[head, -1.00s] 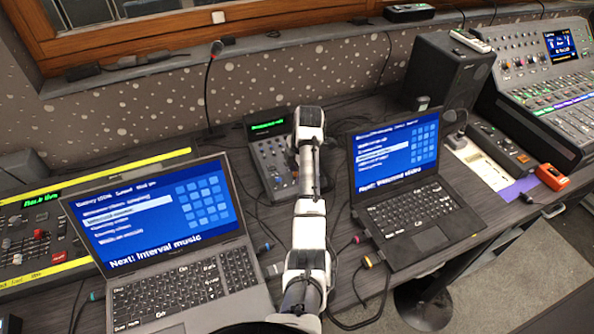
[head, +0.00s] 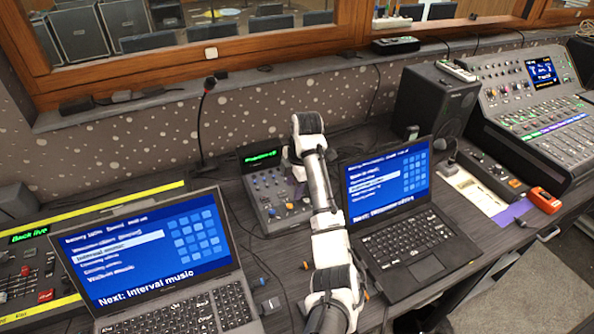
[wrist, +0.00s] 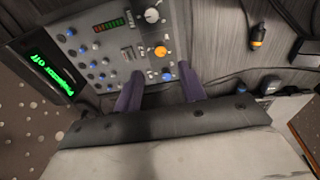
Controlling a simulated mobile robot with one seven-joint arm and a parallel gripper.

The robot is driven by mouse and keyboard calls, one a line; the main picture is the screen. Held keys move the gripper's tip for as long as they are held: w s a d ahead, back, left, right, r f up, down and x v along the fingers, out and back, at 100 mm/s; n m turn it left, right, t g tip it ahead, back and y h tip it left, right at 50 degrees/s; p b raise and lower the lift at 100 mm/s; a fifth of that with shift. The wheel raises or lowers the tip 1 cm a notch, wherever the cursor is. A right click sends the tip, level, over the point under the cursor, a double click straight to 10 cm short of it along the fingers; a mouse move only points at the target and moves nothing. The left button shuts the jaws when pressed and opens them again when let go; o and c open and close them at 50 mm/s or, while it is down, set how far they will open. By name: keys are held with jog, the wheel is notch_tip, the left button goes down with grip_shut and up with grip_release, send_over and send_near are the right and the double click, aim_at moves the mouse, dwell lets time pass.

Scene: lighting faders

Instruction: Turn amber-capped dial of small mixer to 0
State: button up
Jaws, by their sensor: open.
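The small mixer (head: 264,186) stands between the two laptops in the head view, partly behind my arm. In the wrist view its grey panel (wrist: 118,66) fills the upper left. The amber-capped dial (wrist: 160,51) shows there near the panel's edge, just beyond the fingertips and roughly in line with the gap. A white-capped dial (wrist: 152,16) sits further up. My gripper (wrist: 160,71) has two purple fingers spread apart with nothing between them. Whether the fingertips touch the panel is unclear.
Laptops stand left (head: 145,245) and right (head: 390,200) of the mixer. A gooseneck microphone (head: 203,110) rises behind it. A black speaker (head: 437,100) and a large console (head: 530,100) are at right. Cables lie around the mixer, and a yellow-tipped plug (wrist: 257,42) lies beside it.

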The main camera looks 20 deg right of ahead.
jog(key=r, duration=0.5)
jog(key=shift+s+d+r, duration=0.35)
jog(key=shift+f, duration=0.1)
